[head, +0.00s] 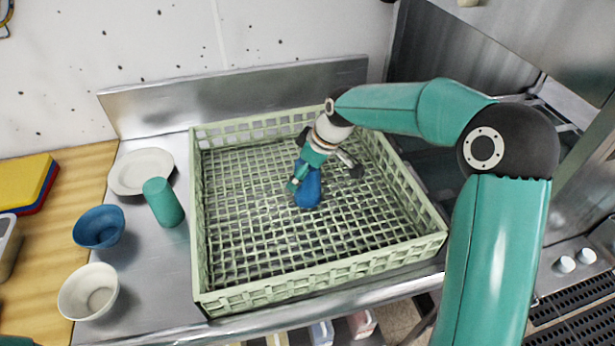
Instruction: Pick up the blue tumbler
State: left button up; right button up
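The blue tumbler (308,190) is inside the pale green dish rack (325,277), near the middle of its grid floor. My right gripper (325,178) reaches down over it from the upper right. Its fingers are spread. One finger overlaps the tumbler's left edge in the picture; the other stands apart to the right. I cannot tell whether the left finger touches it. The gripper hides the tumbler's upper part. My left gripper is not in view.
Left of the rack on the steel counter are a teal tumbler (163,202), a white plate (141,171), a blue bowl (98,227) and a white bowl (88,292). Yellow and red boards (25,183) lie at far left. The rack's walls surround the tumbler; the rest of its floor is empty.

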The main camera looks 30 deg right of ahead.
jog(key=shift+f, duration=0.1)
jog(key=shift+c, duration=0.4)
jog(key=c, duration=1.2)
jog(key=shift+o, duration=0.2)
